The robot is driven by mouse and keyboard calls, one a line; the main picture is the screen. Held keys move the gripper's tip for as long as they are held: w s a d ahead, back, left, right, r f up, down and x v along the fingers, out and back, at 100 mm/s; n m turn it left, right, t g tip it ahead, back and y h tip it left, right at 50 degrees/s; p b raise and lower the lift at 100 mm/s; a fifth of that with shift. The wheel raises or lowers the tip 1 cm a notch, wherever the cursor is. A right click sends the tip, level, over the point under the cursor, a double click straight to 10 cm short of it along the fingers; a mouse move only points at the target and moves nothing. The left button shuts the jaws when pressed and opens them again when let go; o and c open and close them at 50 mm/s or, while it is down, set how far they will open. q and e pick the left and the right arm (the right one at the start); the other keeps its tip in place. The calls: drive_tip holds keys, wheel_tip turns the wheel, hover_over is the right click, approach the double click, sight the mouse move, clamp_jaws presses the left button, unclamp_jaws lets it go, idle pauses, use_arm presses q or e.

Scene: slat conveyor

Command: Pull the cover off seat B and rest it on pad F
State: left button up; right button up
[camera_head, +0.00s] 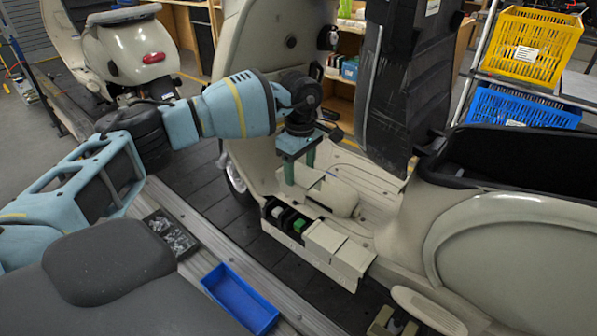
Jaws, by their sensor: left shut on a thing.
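A row of box-shaped seats (312,262) runs along the near edge of the beige scooter's footboard (372,205). The two left compartments stand open: one shows a whitish part (277,212), the other a green part (299,225). The two right ones carry beige covers (325,240). My left gripper (300,178) points down above the open left compartments, its greenish fingers shut on a beige cover (309,178), partly hidden by the fingers. I cannot read the letters for seat B or pad F, so I cannot tell which they are. My right gripper is not in view.
The scooter's front shield (250,110) rises close behind my left wrist. A dark upright panel (405,85) stands right of it. A blue tray (240,298) and a black tray of small parts (171,235) lie nearer. Yellow (528,45) and blue crates (520,107) stand at right.

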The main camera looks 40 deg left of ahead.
use_arm(q)
drive_tip(key=shift+r, duration=0.3)
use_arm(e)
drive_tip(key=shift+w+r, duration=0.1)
use_arm(q)
drive_tip(key=s+d+f+m, duration=0.1)
drive_tip(key=s+d+m, duration=0.6)
drive_tip(key=s+m, duration=0.1)
drive_tip(key=s+d+f+m, duration=0.1)
drive_tip(key=s+d+m, duration=0.6)
drive_tip(key=s+m, duration=0.2)
drive_tip(key=shift+s, duration=1.2)
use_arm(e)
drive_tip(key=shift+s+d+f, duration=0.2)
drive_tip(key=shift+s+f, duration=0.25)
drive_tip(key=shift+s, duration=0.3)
use_arm(q)
drive_tip(key=shift+s+d, duration=0.1)
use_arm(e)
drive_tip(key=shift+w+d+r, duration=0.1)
